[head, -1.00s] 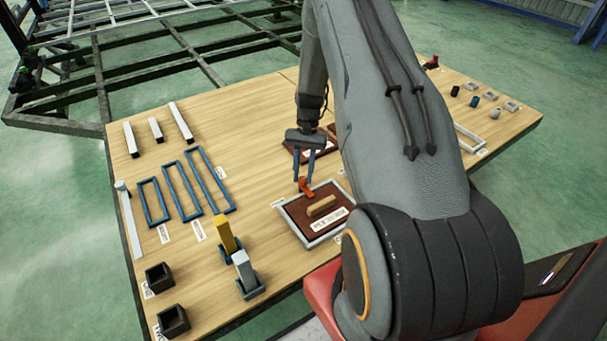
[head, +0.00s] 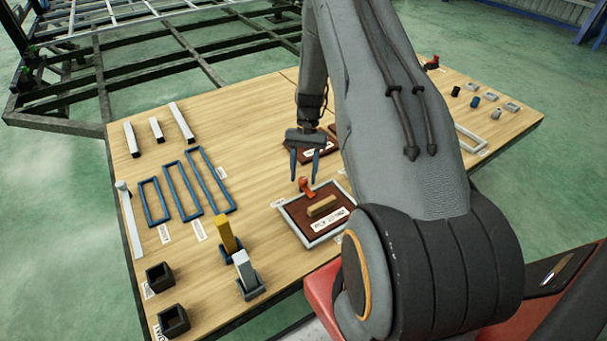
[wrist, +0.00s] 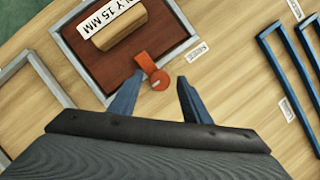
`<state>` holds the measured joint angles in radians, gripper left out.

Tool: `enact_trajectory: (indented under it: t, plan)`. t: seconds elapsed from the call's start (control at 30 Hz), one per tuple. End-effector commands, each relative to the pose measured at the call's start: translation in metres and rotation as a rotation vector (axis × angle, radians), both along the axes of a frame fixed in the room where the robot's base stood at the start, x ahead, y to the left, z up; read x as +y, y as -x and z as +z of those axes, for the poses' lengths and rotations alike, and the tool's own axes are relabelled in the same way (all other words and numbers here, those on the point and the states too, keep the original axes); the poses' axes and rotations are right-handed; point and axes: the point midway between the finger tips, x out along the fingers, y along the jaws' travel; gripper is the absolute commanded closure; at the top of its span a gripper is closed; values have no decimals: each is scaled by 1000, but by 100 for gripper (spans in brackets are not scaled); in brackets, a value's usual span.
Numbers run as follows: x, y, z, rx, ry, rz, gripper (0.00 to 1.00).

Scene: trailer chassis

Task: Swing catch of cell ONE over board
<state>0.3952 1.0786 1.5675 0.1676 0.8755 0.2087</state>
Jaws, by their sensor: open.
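A brown board (head: 325,213) with a wooden block handle (head: 322,206) and a white label lies inside a grey frame (head: 300,234) on the table. An orange-red catch (head: 306,187) stands at the frame's far edge. In the wrist view the catch (wrist: 152,70) has its round end outside the frame and its arm reaching over the frame's edge to the board (wrist: 150,35). My gripper (head: 304,180) is open and empty just above the catch. In the wrist view my gripper (wrist: 157,92) has its blue fingers on either side of the catch's round end, with space showing on the right.
Another brown board (head: 316,150) lies behind my gripper. Blue rectangular frames (head: 182,188), upright yellow (head: 226,234) and grey blocks (head: 244,268) and dark square cups (head: 160,276) stand to the left. Bare table lies between the blue frames and my gripper.

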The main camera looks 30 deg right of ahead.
Motion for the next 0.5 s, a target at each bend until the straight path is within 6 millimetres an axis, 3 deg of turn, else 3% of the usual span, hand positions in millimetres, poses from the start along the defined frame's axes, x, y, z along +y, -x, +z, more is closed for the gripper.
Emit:
enact_trajectory:
  t: [0.5]
  plan:
    - [-18,-21,65,-2,1,0,56]
